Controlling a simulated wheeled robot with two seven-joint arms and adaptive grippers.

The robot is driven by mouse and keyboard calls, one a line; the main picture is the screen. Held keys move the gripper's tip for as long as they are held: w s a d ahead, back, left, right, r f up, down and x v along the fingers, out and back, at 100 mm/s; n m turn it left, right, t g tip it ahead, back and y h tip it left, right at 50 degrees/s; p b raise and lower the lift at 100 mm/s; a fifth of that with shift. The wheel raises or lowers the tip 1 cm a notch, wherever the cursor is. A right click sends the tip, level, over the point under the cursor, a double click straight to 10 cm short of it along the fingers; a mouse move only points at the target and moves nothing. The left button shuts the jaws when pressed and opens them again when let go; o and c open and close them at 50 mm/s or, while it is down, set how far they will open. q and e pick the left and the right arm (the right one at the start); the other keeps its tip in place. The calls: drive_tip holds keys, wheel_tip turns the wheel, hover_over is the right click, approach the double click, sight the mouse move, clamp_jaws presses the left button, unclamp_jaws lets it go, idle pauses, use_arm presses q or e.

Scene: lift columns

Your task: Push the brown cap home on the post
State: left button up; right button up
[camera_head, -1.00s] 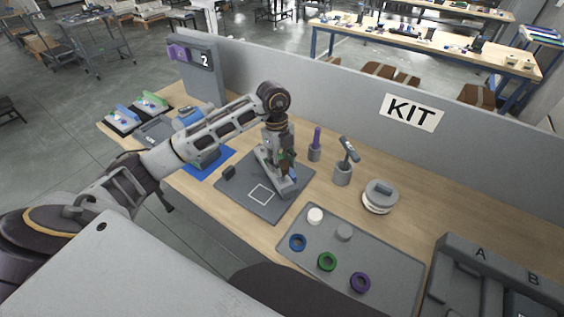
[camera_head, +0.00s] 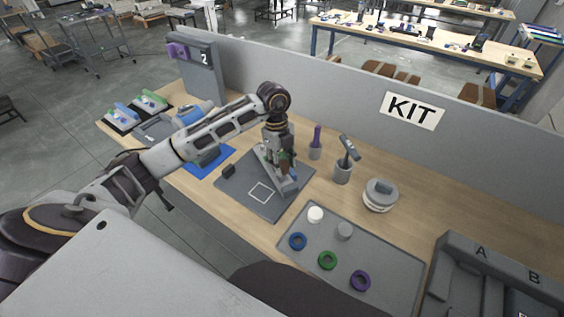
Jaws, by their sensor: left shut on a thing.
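My left gripper (camera_head: 286,174) points down over the long grey fixture (camera_head: 289,189) on the dark grey mat (camera_head: 237,194). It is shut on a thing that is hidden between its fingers. The brown cap cannot be made out anywhere in view. The post cannot be made out either, as my wrist and fingers cover that part of the fixture. I cannot tell how the cap sits on the post. My right gripper is not in view.
A small black block (camera_head: 229,171) lies on the mat. A purple-handled tool (camera_head: 317,137) and a hammer (camera_head: 349,150) stand in holders behind it. A grey tray (camera_head: 389,270) with rings and round pieces is in front, right. A round lidded stack (camera_head: 380,196) stands right.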

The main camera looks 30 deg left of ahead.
use_arm(q)
drive_tip(key=shift+f, duration=0.35)
idle(0.6)
drive_tip(key=shift+f, duration=0.2)
drive_tip(key=shift+f, duration=0.1)
idle(1.1)
drive_tip(key=shift+s+f, duration=0.1)
drive_tip(key=shift+f, duration=0.05)
idle(0.7)
drive_tip(key=o, duration=1.1)
drive_tip(key=shift+o, duration=0.2)
drive_tip(key=o, duration=0.4)
drive_tip(key=shift+r, duration=0.2)
